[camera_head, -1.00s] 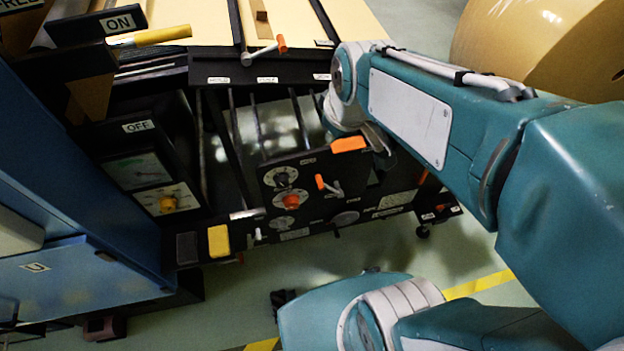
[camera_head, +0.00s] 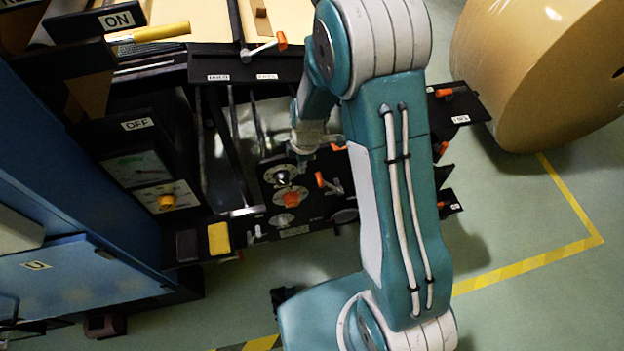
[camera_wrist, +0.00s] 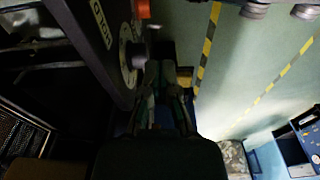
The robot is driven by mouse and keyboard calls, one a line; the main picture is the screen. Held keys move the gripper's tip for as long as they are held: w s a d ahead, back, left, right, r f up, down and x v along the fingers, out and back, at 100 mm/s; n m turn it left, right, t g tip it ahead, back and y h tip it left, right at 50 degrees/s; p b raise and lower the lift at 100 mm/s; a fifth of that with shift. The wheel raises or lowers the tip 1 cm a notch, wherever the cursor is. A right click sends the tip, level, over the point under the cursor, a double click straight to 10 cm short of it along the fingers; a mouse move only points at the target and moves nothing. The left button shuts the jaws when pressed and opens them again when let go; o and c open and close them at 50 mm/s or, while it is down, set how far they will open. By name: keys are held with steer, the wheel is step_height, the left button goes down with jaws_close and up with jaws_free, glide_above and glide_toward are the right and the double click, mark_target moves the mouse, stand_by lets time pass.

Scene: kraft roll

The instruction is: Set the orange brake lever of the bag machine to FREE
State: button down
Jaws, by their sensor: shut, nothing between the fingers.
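An orange grip (camera_head: 338,147) shows at the top of the black dial panel (camera_head: 310,205), partly hidden by my arm. In the wrist view an orange piece (camera_wrist: 143,8) sits at the top edge, beyond a panel marked HOLD (camera_wrist: 102,22). My gripper (camera_wrist: 168,70) is shut and empty, beside a white-rimmed dial (camera_wrist: 128,50); contact cannot be told. In the head view my gripper (camera_head: 300,160) is small and dark by the upper dial.
Another orange-tipped lever (camera_head: 281,41) lies on the machine top. Green floor (camera_head: 530,210) with yellow striping is open at right.

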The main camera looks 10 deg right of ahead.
mark_target(331, 186)
step_height(331, 186, down, 10)
steer(key=a, duration=0.1)
steer(key=d, duration=0.2)
steer(key=d+r, duration=0.1)
steer(key=d, duration=0.1)
stand_by(0.4)
